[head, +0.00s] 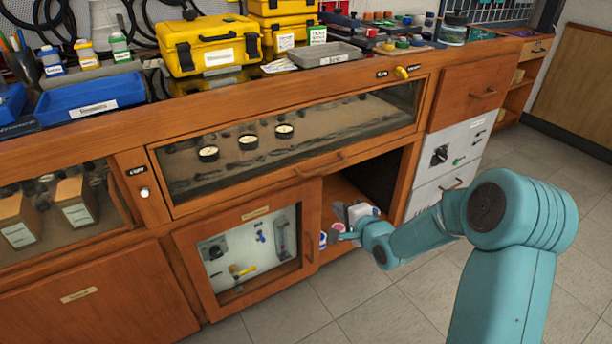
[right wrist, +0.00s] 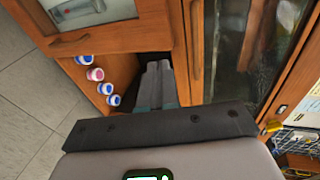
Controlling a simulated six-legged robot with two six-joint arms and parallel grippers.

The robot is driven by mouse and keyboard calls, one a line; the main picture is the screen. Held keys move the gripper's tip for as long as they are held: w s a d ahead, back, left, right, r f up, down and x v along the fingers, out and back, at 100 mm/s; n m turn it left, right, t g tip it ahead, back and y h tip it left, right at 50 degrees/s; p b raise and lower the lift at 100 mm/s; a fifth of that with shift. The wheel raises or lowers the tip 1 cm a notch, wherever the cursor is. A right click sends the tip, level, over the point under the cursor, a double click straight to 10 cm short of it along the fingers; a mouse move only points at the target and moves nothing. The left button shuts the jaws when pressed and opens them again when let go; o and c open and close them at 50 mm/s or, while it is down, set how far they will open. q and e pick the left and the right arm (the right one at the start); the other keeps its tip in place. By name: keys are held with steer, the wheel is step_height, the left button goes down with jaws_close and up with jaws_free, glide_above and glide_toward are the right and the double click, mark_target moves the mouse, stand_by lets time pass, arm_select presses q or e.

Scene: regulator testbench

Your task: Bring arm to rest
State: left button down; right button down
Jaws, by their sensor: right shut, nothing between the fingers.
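My right teal arm (head: 420,238) reaches from the lower right of the head view to the open cabinet compartment (head: 385,178). My right gripper (head: 340,211) is at the compartment's opening, beside the cabinet door with a window (head: 250,255). In the right wrist view the two grey fingers (right wrist: 158,72) lie together and hold nothing. They point toward the dark cabinet opening. My left gripper is not in view.
Several small containers with blue or pink marks (right wrist: 95,74) stand on the compartment's wooden floor, close beside the fingers. The glass-fronted drawer (head: 285,140) is above the opening. The tiled floor (head: 400,310) in front is clear.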

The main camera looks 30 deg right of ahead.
steer(key=s+a+f+n+g+y, duration=0.2)
steer(key=a+f+y, duration=0.1)
steer(key=a+f, duration=0.6)
steer(key=s+a+f+n+g+y, duration=0.1)
steer(key=a+f+g+y, duration=0.15)
steer(key=a+f, duration=0.6)
steer(key=s+a+f+n+g, duration=0.4)
steer(key=s+a+n, duration=0.25)
steer(key=s, duration=0.35)
steer(key=s+a+f+n+g, duration=0.45)
steer(key=s+n, duration=0.35)
steer(key=s, duration=0.3)
step_height(320, 180, up, 32)
steer(key=a+p, duration=0.1)
steer(key=p, duration=3.1)
steer(key=shift+s+a+r+g, duration=0.15)
steer(key=shift+s+a+g, duration=0.1)
steer(key=shift+a+g, duration=0.15)
steer(key=shift+y, duration=0.25)
